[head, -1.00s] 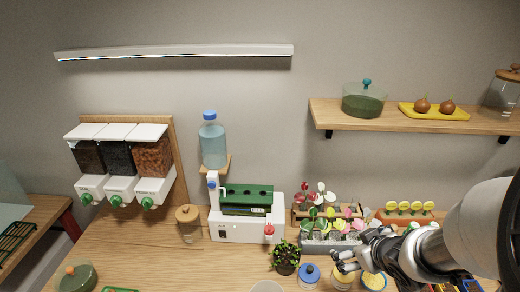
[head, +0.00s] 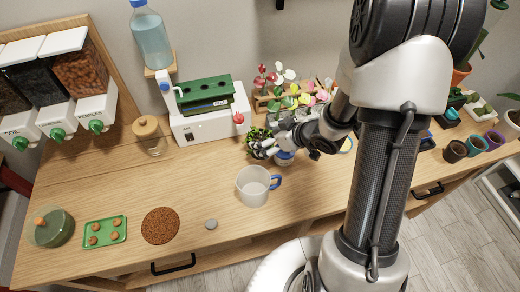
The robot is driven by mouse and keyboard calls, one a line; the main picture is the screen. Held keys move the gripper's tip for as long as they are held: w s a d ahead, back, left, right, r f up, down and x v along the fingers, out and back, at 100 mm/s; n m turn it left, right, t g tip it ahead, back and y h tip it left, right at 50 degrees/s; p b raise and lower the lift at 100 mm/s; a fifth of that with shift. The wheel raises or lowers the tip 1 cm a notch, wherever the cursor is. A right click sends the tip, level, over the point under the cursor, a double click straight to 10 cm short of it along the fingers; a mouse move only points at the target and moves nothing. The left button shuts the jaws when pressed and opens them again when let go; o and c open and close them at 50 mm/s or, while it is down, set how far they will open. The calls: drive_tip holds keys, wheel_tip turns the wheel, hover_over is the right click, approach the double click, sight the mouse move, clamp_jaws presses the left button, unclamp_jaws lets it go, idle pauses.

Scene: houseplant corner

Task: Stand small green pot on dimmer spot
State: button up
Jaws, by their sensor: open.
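My gripper (head: 265,148) is open, at the leafy green plant (head: 256,133) beside the white machine. Its fingers cover most of that plant's pot, so I cannot tell the pot's colour or whether they touch it. At the right end of the table stand a dark brown pot (head: 454,152), a teal-green pot (head: 475,147) and a purple pot (head: 494,141). I cannot tell for sure which pot is the small green one. No spot is clearly marked as dimmer; a round brown mat (head: 160,226) lies bare at the front left.
A clear mug (head: 253,187) with a blue handle stands in front of my gripper. A small grey disc (head: 211,224), a green tray (head: 104,232) and a lidded glass dish (head: 52,230) are at the front left. The white machine (head: 208,122) stands behind. Table between mat and mug is mostly clear.

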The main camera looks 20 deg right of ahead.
sight(257, 139)
drive_tip(key=b+x, duration=0.1)
drive_tip(key=x, duration=0.1)
drive_tip(key=b+x, duration=0.1)
drive_tip(key=x, duration=0.2)
drive_tip(key=shift+s+a+f+b, duration=0.2)
drive_tip(key=shift+a+f+b, duration=0.1)
drive_tip(key=shift+b, duration=0.05)
drive_tip(key=shift+w+a+f, duration=0.15)
drive_tip(key=shift+w+f, duration=0.1)
drive_tip(key=shift+w, duration=0.1)
drive_tip(key=shift+r, duration=0.1)
drive_tip(key=shift+c, duration=0.2)
drive_tip(key=c, duration=1.3)
